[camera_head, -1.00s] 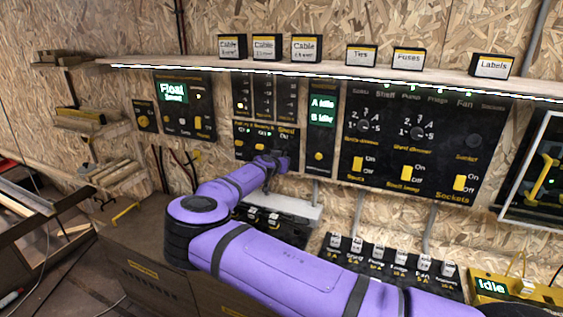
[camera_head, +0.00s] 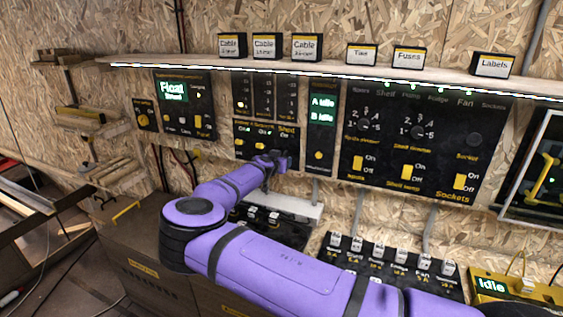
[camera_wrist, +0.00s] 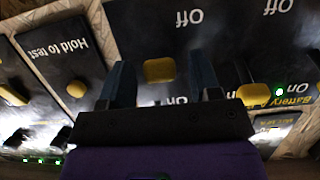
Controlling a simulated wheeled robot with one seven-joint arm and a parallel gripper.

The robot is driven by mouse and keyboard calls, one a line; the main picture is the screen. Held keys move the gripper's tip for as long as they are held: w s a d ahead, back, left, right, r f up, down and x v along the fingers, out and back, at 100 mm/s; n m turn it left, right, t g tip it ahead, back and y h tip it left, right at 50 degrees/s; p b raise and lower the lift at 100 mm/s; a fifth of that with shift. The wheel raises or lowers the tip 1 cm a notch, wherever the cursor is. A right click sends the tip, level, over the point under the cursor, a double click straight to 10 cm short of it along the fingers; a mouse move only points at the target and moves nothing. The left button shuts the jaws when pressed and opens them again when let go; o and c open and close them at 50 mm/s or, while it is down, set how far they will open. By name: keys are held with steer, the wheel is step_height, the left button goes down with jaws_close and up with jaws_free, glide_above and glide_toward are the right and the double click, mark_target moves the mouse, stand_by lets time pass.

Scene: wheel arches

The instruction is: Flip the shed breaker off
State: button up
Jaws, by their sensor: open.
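The small black breaker panel (camera_head: 240,128), with a "Shed" label at its right end, is on the wall under the shelf. In the head view my gripper (camera_head: 272,160) is in front of its lower right part and hides the shed switch. In the wrist view, which is upside down, my open gripper (camera_wrist: 160,78) has one finger on either side of a yellow toggle (camera_wrist: 159,70). By its place at the panel's end, this is the shed breaker. It sits nearer the partly hidden label below it than the "Off" label above. Finger contact cannot be told.
Another yellow toggle (camera_wrist: 254,95) is close beside the right finger in the wrist view, near a lit green lamp and "On". A "Hold to test" panel (camera_wrist: 62,62) is on the other side. A grey ledge (camera_head: 295,207) lies below my gripper.

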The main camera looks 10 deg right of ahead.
steer(key=v, duration=0.9)
steer(key=shift+s+a, duration=0.2)
steer(key=shift+s, duration=0.1)
steer(key=shift+r, duration=0.1)
